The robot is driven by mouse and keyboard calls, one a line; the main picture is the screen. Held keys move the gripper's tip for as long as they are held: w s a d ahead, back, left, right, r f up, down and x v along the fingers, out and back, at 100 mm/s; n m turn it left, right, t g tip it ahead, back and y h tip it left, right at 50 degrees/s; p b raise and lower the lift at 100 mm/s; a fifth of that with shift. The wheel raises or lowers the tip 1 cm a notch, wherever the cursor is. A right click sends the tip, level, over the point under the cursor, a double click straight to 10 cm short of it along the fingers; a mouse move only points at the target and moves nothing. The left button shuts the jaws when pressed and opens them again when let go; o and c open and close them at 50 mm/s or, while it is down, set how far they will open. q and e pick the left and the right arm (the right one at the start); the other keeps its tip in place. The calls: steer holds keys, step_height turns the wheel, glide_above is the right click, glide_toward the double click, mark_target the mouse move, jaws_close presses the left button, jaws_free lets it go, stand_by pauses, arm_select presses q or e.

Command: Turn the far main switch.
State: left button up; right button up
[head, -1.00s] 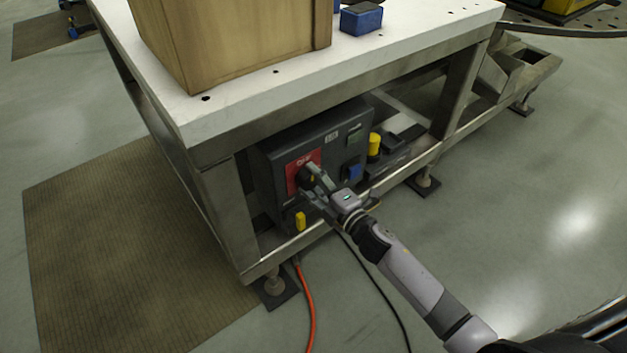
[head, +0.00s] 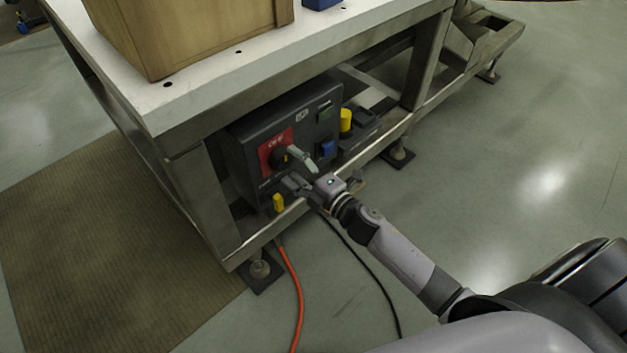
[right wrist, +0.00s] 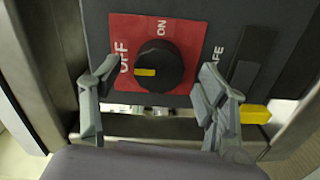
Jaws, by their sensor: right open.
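The main switch is a round black knob (right wrist: 158,50) with a yellow mark, on a red plate (right wrist: 182,30) lettered OFF and ON. In the right wrist view the yellow mark lies on the left side of the knob, the side of the word OFF. In the head view the knob (head: 279,158) sits on the front of a dark box (head: 240,140) under the white table. My right gripper (head: 297,170) is open in front of the box. In the right wrist view its fingers (right wrist: 159,68) stand left and right of the knob, apart from it. My left gripper is out of view.
The table's metal leg (head: 205,205) and lower rail (head: 375,153) frame the box. A yellow button (head: 346,120) and a blue block (head: 327,148) are to the right. An orange cable (head: 294,290) and a black cable hang below. The floor at right is clear.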

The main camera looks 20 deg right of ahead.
steer(key=v, duration=0.9)
steer(key=shift+s, duration=0.1)
steer(key=s+d+f+m+g+h, duration=0.1)
steer(key=s+f+m+g+h, duration=0.25)
steer(key=f, duration=0.55)
steer(key=s+d+f+m+g+h, duration=0.1)
steer(key=s+d+f+m+g, duration=0.15)
steer(key=s+f+m, duration=0.55)
steer(key=s+f+m+g+h, duration=0.1)
steer(key=f+m+g+h, duration=0.15)
steer(key=f, duration=0.85)
steer(key=s+a+f+m+g+y, duration=0.1)
steer(key=s+a+f+m+g, duration=0.15)
steer(key=s, duration=0.25)
steer(key=s+a+f+m+g, duration=0.1)
steer(key=s+f+g, duration=0.25)
steer(key=s, duration=0.25)
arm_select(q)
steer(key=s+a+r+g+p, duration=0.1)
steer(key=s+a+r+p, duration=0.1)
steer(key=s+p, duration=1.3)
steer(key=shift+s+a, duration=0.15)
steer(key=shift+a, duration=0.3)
arm_select(e)
steer(key=s+d+g, duration=0.1)
steer(key=s+d, duration=0.1)
steer(key=s, duration=1.4)
steer(key=shift+s+r, duration=0.2)
steer(key=shift+r, duration=0.1)
